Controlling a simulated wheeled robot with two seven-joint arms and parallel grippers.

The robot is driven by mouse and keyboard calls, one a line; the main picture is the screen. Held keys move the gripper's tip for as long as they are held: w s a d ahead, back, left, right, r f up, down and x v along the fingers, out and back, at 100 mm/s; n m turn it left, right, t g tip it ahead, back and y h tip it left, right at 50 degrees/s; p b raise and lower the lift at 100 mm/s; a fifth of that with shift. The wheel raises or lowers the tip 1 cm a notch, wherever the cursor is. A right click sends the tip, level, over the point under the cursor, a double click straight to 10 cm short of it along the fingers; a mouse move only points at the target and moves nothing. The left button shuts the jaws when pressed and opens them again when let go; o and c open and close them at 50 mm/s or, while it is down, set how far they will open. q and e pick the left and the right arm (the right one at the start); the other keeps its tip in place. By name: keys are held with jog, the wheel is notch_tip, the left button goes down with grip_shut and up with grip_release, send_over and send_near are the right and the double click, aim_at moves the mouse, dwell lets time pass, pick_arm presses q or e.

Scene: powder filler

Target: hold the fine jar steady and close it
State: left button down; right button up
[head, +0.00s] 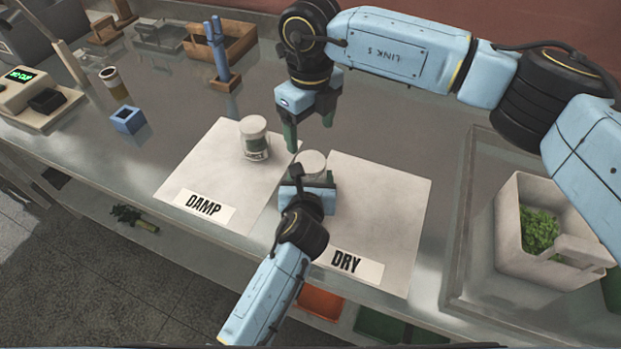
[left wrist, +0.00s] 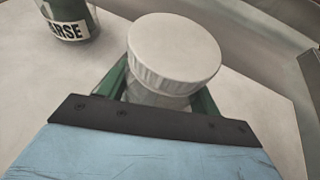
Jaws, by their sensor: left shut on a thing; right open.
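A jar with a white ribbed lid (left wrist: 173,50) stands between my left gripper's green fingers; it also shows in the head view (head: 311,162), at the left edge of the DRY sheet. Its label is hidden. The lid sits on top, slightly tilted in the wrist picture; I cannot tell how tight it is. My left gripper (head: 307,182) is shut on the jar's body, below the lid. My right gripper (head: 309,130) is open and empty, fingers down, above and behind the jar, apart from it.
A second lidded jar (head: 254,140), its label ending in "ARSE" (left wrist: 69,29), stands on the DAMP sheet (head: 190,175). The DRY sheet (head: 392,215) is mostly bare. A planter (head: 525,262) stands at right; a blue holder (head: 127,119) and a scale (head: 35,100) stand at left.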

aim_at(310, 161)
jog(key=n, duration=1.7)
jog(key=shift+n, duration=0.4)
jog(key=shift+f, duration=4.05)
